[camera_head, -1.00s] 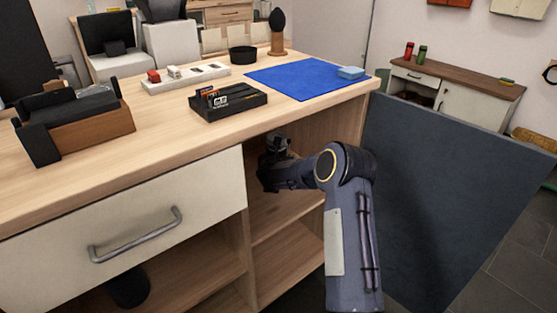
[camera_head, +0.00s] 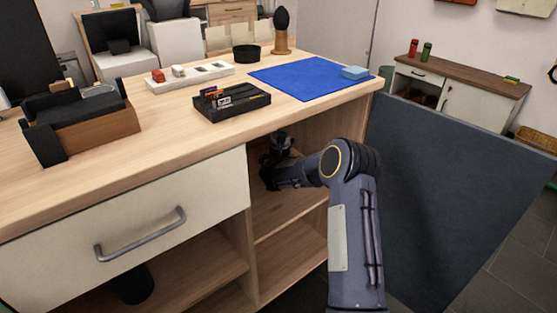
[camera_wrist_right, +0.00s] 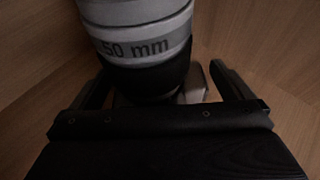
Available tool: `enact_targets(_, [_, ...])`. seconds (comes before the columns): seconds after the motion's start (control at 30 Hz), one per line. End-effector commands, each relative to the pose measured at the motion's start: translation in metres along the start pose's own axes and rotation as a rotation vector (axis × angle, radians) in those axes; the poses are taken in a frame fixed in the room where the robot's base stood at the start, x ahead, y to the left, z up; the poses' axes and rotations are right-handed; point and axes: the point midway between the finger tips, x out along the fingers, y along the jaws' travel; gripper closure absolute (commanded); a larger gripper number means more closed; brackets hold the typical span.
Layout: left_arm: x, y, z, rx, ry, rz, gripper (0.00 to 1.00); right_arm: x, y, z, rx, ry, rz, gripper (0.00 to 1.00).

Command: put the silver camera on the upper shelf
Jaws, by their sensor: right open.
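My right gripper (camera_head: 272,164) reaches into the open compartment on the right of the wooden desk, above the upper shelf board (camera_head: 288,207). In the right wrist view the gripper (camera_wrist_right: 162,78) is open, with one finger on each side of the silver camera (camera_wrist_right: 138,14). The camera shows a silver lens ring marked "50 mm" and a dark lower part; a pale piece shows beside the right finger. Whether the fingers touch it I cannot tell. In the head view the gripper and dimness largely hide the camera. My left gripper is out of view.
A dark open door panel (camera_head: 455,200) stands right of the compartment. A closed drawer (camera_head: 130,220) with a metal handle is on the left. A lower shelf (camera_head: 293,262) is empty. The desktop holds a black card tray (camera_head: 232,103), a blue mat (camera_head: 305,75) and a wooden organizer (camera_head: 95,130).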

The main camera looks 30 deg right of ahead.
Motion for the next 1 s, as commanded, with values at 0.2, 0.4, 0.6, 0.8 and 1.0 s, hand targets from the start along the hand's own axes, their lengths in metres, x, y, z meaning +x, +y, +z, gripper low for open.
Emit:
enact_targets(0.2, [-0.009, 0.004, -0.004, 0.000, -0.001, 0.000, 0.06, -0.057, 0.002, 0.005, -0.005, -0.007, 0.006, 0.00])
enact_targets(0.4, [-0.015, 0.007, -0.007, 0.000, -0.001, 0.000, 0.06, -0.095, 0.002, 0.006, -0.003, -0.011, 0.004, 0.00])
enact_targets(0.6, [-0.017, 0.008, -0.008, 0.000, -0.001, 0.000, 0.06, -0.113, 0.001, 0.005, -0.003, -0.012, 0.003, 0.00])
enact_targets(0.8, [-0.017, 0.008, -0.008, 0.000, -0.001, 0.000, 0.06, -0.121, -0.007, 0.011, 0.048, -0.004, -0.022, 0.00])
enact_targets(1.0, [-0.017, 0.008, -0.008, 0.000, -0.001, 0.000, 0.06, -0.186, -0.071, 0.038, 0.500, 0.092, -0.221, 0.00])
